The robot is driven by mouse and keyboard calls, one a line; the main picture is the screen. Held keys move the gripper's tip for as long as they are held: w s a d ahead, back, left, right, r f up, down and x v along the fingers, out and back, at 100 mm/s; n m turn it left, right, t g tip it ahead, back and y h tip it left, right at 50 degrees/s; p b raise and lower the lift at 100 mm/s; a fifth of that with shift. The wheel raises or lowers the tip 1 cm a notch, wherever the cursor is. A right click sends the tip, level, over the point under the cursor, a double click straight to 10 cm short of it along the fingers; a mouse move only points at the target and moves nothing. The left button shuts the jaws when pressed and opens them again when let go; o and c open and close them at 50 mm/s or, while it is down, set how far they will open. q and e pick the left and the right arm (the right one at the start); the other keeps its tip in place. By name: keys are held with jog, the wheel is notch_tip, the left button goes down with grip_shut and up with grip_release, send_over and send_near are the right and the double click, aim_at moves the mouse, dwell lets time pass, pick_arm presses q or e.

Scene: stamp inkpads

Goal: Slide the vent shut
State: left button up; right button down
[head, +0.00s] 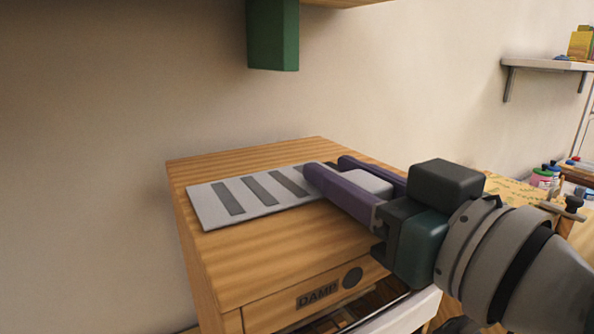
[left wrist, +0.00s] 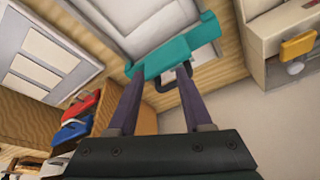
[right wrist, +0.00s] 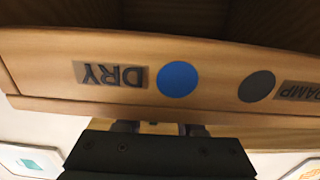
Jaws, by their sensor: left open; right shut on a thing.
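The vent is a light grey slotted plate (head: 233,211) lying on top of a wooden box (head: 240,262) in the head view. Several dark slots show in it, and its right end is hidden by my right gripper. My right gripper (head: 325,170) is over the box top, its purple fingers on either side of a pale grey block (head: 368,182), which looks like the vent's tab. It is shut on that block. My left gripper (left wrist: 158,82) shows only in the left wrist view. It is open, with a teal bar-shaped thing (left wrist: 180,55) beyond its fingertips.
The box front bears a DAMP label with a grey dot (head: 352,278); the right wrist view also shows a DRY label (right wrist: 110,75) and a blue dot (right wrist: 177,79). A green block (head: 273,35) hangs above the box. A shelf (head: 548,65) is on the wall at right.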

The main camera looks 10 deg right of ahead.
dwell(0.3)
jog(key=shift+d, duration=0.1)
dwell(0.5)
jog(key=d, duration=0.1)
jog(key=w+d+b, duration=0.1)
jog(key=d, duration=0.1)
jog(key=shift+w+d+f, duration=0.15)
jog(key=shift+w+d, duration=0.1)
jog(key=shift+d, duration=0.2)
jog(key=c, duration=1)
grip_release()
jog(key=o, duration=0.5)
jog(key=shift+d, duration=0.15)
